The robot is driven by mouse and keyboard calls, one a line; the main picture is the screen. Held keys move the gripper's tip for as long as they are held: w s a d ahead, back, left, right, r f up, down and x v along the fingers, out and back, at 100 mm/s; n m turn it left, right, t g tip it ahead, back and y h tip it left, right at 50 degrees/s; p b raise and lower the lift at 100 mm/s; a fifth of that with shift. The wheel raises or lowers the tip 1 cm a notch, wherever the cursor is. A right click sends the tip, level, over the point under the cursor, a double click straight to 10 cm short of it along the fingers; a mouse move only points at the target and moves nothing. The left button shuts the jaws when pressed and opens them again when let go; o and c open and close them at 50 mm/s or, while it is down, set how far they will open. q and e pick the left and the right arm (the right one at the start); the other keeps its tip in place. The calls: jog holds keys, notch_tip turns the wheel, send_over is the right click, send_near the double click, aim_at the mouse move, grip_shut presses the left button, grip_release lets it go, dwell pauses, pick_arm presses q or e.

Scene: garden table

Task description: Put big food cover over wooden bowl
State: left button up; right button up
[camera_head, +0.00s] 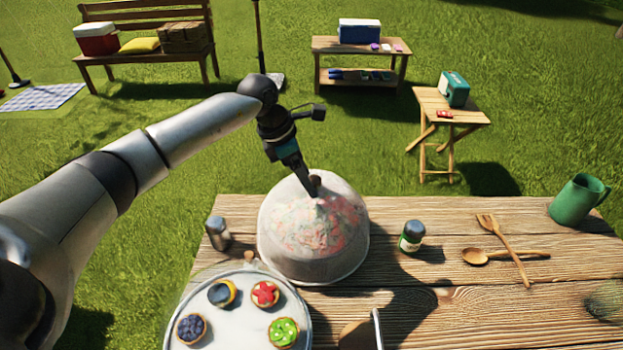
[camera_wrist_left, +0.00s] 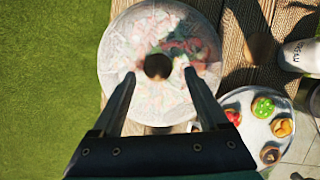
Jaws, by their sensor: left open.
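The big food cover (camera_head: 313,240) is a pale, see-through dome standing on the wooden table, with a dark round knob on top. Pink, white and green shapes show through or on its wall. My left gripper (camera_head: 307,187) is at the knob from above. In the left wrist view its open fingers (camera_wrist_left: 159,72) stand on either side of the knob, and the cover (camera_wrist_left: 150,25) lies below them. I cannot make out the wooden bowl; whether it is under the cover is unclear. My right gripper is not in view.
A round plate (camera_head: 240,335) with several small tarts sits close in front of the cover. A shaker (camera_head: 217,233) is left, a green-labelled jar (camera_head: 411,236) right.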

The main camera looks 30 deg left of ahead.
pick_arm(q)
jog(key=v, duration=1.3)
jog(key=shift+r, duration=0.25)
jog(key=shift+w, duration=0.15)
